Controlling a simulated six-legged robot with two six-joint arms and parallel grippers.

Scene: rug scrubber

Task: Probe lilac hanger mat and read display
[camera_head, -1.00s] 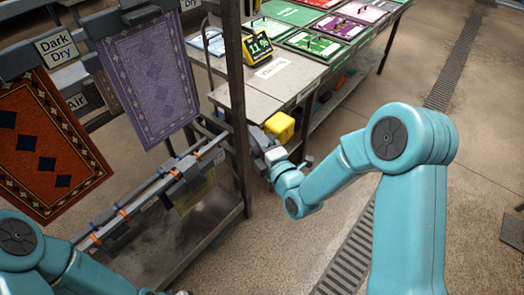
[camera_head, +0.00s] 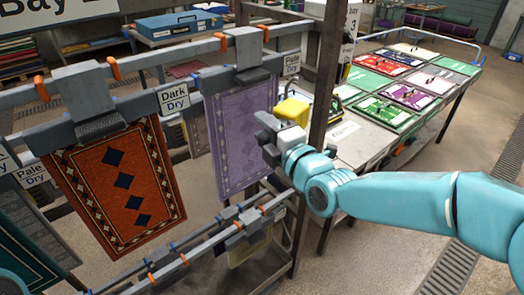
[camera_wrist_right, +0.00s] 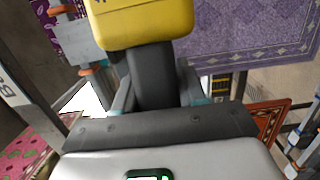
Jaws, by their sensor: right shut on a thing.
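The lilac hanger mat (camera_head: 228,135) hangs from the upper rail in the middle of the head view. It also shows in the wrist view (camera_wrist_right: 235,38). My right gripper (camera_head: 270,138) is in front of the mat's right edge, shut on a yellow probe (camera_head: 293,110). The wrist view shows the probe's yellow body (camera_wrist_right: 145,20) and its dark handle between the fingers (camera_wrist_right: 153,80). I cannot tell whether the probe touches the mat. The display on the table is mostly hidden behind the probe and post; no reading is legible. My left gripper is out of view.
An orange-red mat (camera_head: 120,185) hangs left of the lilac one, with a "Dark Dry" sign (camera_head: 174,99) between. A dark post (camera_head: 325,75) stands right of my gripper. A lower clip rail (camera_head: 190,262) runs below. Floor is free at right.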

